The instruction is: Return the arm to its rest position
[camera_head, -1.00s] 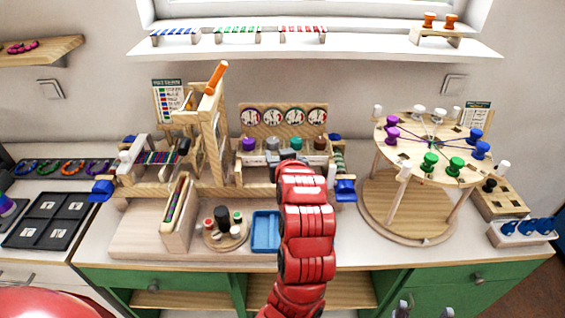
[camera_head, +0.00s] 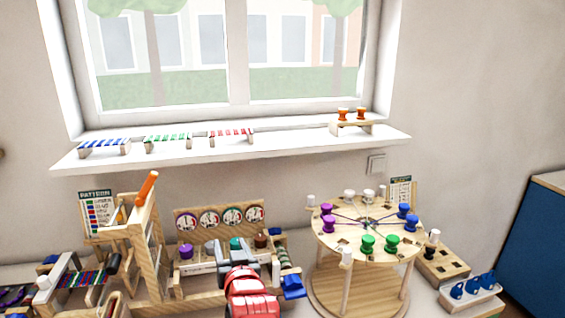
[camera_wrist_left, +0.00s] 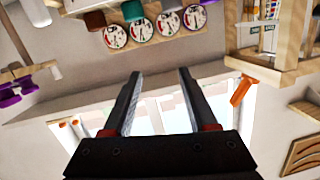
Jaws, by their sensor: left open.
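My left gripper (camera_head: 236,252) shows at the bottom centre of the head view, on my red arm in front of the dial board. In the left wrist view its two dark fingers (camera_wrist_left: 160,76) are spread apart with nothing between them. That view is upside down and shows the dial board (camera_wrist_left: 155,22) at the top and the wall and window beyond the fingers. The rest of my left arm is mostly cut off by the lower edge of the head view. My right arm and gripper are not in view.
The wooden frame with an orange handle (camera_head: 147,188) stands left of my gripper. The dial board (camera_head: 222,218) is behind it. The round peg table (camera_head: 330,246) with coloured pegs stands to the right. Space above the bench is open.

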